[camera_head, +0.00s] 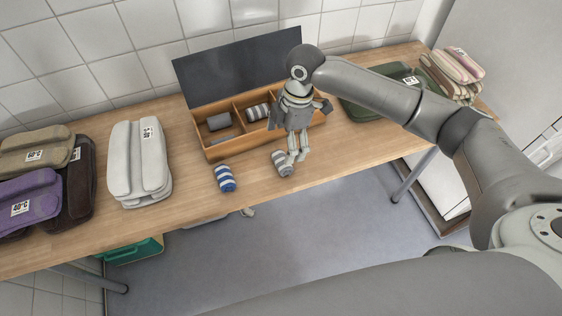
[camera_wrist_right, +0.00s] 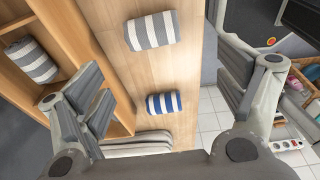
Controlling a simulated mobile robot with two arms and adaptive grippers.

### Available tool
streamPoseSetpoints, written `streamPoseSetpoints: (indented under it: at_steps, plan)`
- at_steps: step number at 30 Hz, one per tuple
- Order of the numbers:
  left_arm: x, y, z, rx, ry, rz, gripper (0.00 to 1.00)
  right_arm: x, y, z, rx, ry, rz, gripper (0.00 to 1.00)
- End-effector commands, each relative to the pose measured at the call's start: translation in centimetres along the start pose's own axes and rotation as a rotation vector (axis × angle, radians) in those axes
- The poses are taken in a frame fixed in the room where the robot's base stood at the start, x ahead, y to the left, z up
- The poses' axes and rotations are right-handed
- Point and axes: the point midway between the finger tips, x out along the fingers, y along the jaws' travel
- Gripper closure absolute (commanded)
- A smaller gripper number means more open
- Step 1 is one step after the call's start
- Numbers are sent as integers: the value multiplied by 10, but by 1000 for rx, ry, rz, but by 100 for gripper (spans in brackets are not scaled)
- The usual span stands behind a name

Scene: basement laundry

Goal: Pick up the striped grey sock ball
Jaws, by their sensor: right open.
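A grey-and-white striped sock ball (camera_head: 282,162) lies on the wooden table in front of the box. In the right wrist view it (camera_wrist_right: 154,31) is near the top, on bare wood. A second grey-and-white striped sock ball (camera_head: 258,112) lies inside the box and also shows at the left of the wrist view (camera_wrist_right: 33,60). My right gripper (camera_head: 297,156) is open and empty, pointing down beside the sock ball on the table and partly overlapping it in the head view. Its fingers are spread wide in the wrist view (camera_wrist_right: 163,88). My left gripper is out of view.
A blue-and-white striped sock ball (camera_head: 225,178) lies to the left near the front edge. The compartmented wooden box (camera_head: 215,152) stands behind with its dark lid (camera_head: 240,68) open and a dark grey roll (camera_head: 219,121) inside. Folded towels (camera_head: 139,165) stand left; more lie right.

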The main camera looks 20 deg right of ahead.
Motion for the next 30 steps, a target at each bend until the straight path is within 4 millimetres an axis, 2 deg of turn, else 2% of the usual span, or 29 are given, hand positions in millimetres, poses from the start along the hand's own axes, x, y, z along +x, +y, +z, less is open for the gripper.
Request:
streamPoseSetpoints:
  at_steps: [3,5,13,20,30]
  plan:
    - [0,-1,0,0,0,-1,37,-12,6,11,-13,-15,-10,11]
    - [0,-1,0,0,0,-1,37,-12,6,13,-18,-16,-14,11]
    - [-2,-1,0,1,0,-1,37,26,6,13,-17,-15,-16,11]
    - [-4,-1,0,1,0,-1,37,45,6,12,-18,-16,-15,11]
    - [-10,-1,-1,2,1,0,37,90,8,9,-18,-15,-14,11]
